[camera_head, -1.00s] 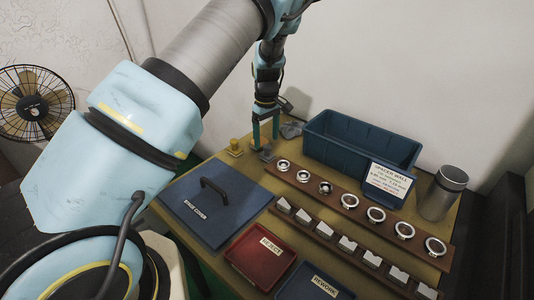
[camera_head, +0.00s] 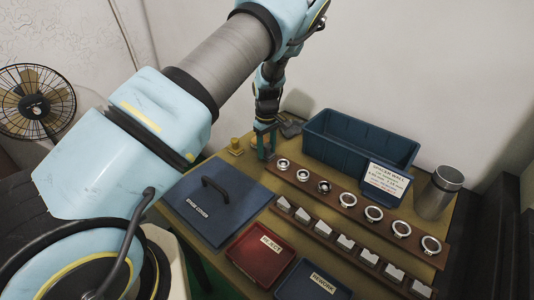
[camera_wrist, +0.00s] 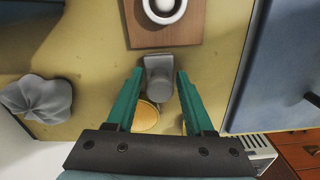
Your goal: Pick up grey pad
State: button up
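A yellow knobbed piece (camera_head: 236,146) stands close beside, partly under my gripper in the wrist view (camera_wrist: 146,116). A crumpled grey cloth (camera_wrist: 38,98) lies nearby. A blue bin (camera_head: 350,145), a ring strip (camera_head: 330,198) and a blue lidded panel (camera_head: 190,208) surround the spot.

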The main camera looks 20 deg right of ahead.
aim_at(267, 145)
grip_shut()
dwell(0.3)
notch_tip(267, 145, up, 10)
jog(key=shift+r+b, duration=0.1)
jog(key=shift+b, duration=1.15)
